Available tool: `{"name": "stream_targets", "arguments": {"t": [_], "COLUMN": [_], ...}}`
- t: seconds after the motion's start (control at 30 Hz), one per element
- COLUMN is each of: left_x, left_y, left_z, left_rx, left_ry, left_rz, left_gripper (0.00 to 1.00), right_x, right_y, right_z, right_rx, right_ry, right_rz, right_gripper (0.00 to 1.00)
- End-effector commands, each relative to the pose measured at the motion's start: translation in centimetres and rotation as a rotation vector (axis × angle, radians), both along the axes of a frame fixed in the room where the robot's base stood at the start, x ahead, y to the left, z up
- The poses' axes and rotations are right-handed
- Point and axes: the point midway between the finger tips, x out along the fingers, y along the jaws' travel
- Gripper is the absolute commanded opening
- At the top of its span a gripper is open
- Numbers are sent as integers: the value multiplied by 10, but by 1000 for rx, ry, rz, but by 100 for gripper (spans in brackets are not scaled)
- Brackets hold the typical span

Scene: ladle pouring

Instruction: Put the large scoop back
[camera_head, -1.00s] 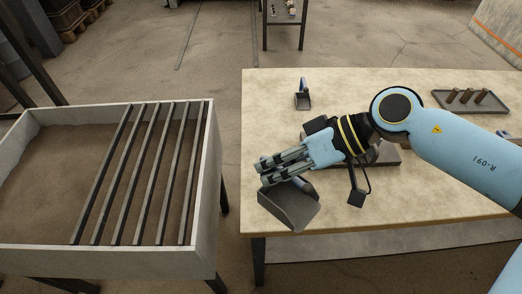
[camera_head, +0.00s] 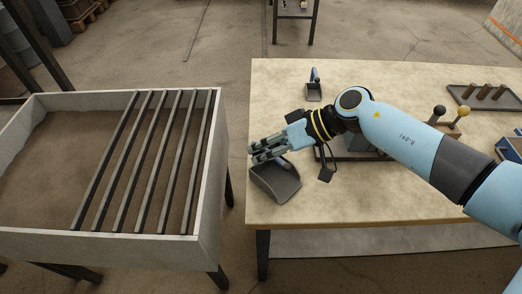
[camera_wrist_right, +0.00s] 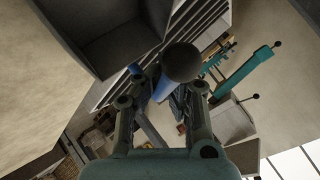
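The large scoop (camera_head: 275,182), a dark grey pan with a blue handle, is by the left edge of the table in the head view. My right gripper (camera_head: 266,149) is shut around its handle, just above and left of the pan. In the right wrist view the scoop's pan (camera_wrist_right: 105,40) fills the upper left. Its blue handle (camera_wrist_right: 161,88) with a dark round end lies between the fingers of the right gripper (camera_wrist_right: 165,90). Whether the pan clears the tabletop is hard to tell. My left gripper is not in view.
On the table (camera_head: 390,200), a smaller scoop (camera_head: 314,92) stands at the back. A dark tray (camera_head: 345,156) lies partly hidden under my right arm. A pegged tray (camera_head: 485,96) and knobbed objects (camera_head: 438,112) are right. A barred sand bin (camera_head: 213,140) stands left.

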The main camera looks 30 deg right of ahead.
Motion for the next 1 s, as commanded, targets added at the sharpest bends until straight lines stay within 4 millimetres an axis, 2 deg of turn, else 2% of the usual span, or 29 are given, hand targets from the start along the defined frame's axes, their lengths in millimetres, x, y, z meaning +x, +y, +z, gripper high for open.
{"name": "stream_targets", "arguments": {"t": [0.13, 0.33, 0.37, 0.67, 0.77, 1.0], "left_x": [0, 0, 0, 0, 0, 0], "left_y": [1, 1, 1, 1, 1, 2], "left_z": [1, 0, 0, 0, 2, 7], "left_rx": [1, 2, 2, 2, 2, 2], "left_ry": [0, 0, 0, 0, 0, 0], "left_rz": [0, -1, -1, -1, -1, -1], "left_gripper": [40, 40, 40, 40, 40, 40], "right_x": [0, 0, 0, -1, -6, -31], "right_y": [0, 0, 0, -1, -10, -46], "right_z": [-1, -1, -1, 1, 7, 39], "right_rx": [0, 0, 0, -2, -4, -7], "right_ry": [1, 1, 1, 0, 1, 2], "right_rz": [-1, -1, -1, 1, 0, 2], "right_gripper": [1, 27, 29, 29, 29, 29]}}
